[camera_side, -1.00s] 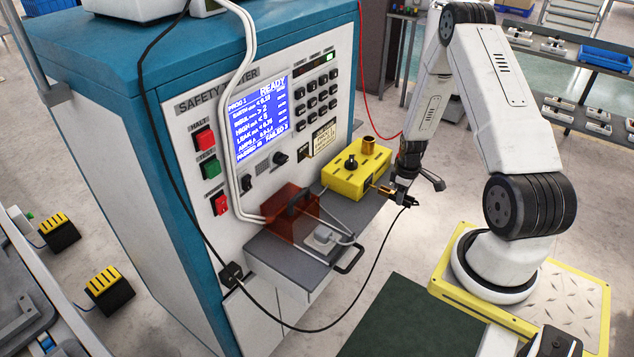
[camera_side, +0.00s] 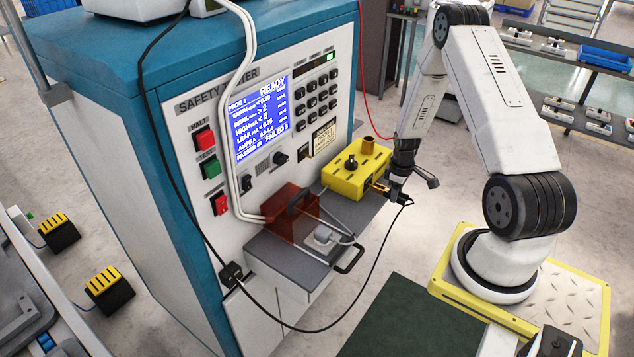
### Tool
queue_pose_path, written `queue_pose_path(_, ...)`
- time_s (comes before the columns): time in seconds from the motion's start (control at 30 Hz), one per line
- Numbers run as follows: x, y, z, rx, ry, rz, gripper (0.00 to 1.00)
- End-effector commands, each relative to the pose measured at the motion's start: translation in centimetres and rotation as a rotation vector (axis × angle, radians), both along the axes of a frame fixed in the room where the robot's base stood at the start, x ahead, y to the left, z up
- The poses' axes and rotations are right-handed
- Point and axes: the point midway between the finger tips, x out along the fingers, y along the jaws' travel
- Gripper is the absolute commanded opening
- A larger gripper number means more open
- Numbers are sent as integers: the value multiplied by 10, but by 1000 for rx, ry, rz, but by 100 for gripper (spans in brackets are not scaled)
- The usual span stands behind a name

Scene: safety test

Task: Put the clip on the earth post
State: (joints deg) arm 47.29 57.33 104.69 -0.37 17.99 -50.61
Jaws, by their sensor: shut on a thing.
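The black clip (camera_side: 402,198) with its brass-coloured jaws is at the right side of the yellow box (camera_side: 345,183). My gripper (camera_side: 394,188) is shut on the clip, and the fingers hide part of it. A black cable runs from the clip's rear end. Whether the clip's jaws touch the box's side is too small to tell.
A black knob (camera_side: 351,162) sits on the box beside the cylinder. The box stands on a grey shelf (camera_side: 272,252) of the tester, with a red-brown cover (camera_side: 291,217) and a metal handle to its left. The black cable (camera_side: 370,275) hangs in a loop in front of the shelf.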

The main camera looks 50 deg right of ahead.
Motion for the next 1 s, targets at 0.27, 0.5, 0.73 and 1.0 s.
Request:
queue_pose_path(0.27,2,0,0,0,0,0,0)
queue_pose_path(0.5,2,0,0,0,0,0,0)
queue_pose_path(0.73,3,0,0,0,0,0,0)
queue_pose_path(1.0,9,0,0,0,0,1,0)
